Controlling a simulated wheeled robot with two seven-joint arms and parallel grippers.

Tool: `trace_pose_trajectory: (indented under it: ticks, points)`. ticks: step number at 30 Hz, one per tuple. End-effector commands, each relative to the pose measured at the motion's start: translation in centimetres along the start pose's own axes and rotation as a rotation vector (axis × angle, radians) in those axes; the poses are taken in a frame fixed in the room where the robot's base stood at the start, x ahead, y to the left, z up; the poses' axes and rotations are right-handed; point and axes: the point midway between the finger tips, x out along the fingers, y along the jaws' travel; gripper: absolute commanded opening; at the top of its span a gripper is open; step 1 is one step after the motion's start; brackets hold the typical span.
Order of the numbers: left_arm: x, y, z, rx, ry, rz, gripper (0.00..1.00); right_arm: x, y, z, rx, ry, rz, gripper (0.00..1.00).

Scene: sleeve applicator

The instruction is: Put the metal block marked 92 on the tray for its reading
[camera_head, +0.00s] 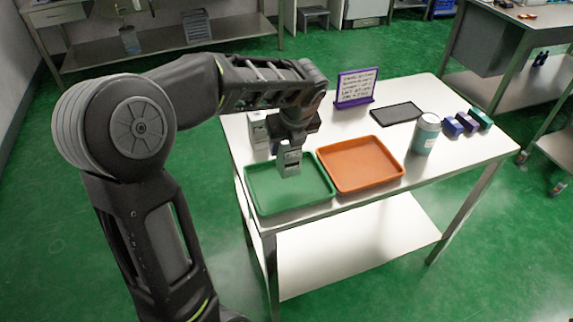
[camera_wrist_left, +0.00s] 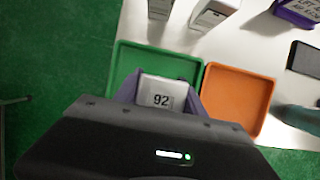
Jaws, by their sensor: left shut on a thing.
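The metal block marked 92 (camera_wrist_left: 160,100) is a pale grey block with its dark number facing the left wrist camera. My left gripper (camera_head: 290,155) is shut on it, with purple fingers on both sides in the wrist view. In the head view the block (camera_head: 289,168) hangs upright over the green tray (camera_head: 318,198), right of its middle. I cannot tell whether its bottom touches the tray floor. The green tray also shows in the wrist view (camera_wrist_left: 122,62). An empty orange tray (camera_head: 362,165) sits close to its right. My right gripper is not in view.
Pale blocks (camera_head: 257,130) stand behind the green tray, partly hidden by my arm. A sign in a purple holder (camera_head: 355,90), a dark flat tablet (camera_head: 397,112), a teal-and-white jar (camera_head: 424,135) and small coloured blocks (camera_head: 466,122) are on the white table (camera_head: 470,150). The table's front right is clear.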

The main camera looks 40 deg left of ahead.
Motion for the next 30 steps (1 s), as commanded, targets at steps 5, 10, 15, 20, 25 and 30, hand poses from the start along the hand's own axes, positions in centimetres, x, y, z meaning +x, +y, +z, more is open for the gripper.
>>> trace_pose_trajectory:
  ticks: [5, 10, 15, 20, 25, 30]
  points:
    - [0.6, 0.0, -0.1, -0.001, -0.003, -0.001, 0.00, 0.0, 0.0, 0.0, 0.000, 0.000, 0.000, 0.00]
    - [0.6, 0.0, -0.1, -0.001, -0.003, -0.001, 0.00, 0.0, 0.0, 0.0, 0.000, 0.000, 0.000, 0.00]
    - [1.8, 0.1, -0.7, 0.000, 0.000, 0.002, 0.00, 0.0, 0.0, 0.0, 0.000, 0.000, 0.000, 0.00]
    - [4.2, 0.1, -1.7, 0.000, 0.000, 0.002, 0.00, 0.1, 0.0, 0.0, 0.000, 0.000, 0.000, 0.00]
    - [5.2, 0.0, -2.1, -0.001, -0.002, -0.001, 0.00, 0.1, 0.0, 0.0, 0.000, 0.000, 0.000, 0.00]
    - [5.2, 0.0, -2.1, -0.002, -0.002, -0.001, 0.00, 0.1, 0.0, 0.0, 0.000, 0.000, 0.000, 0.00]
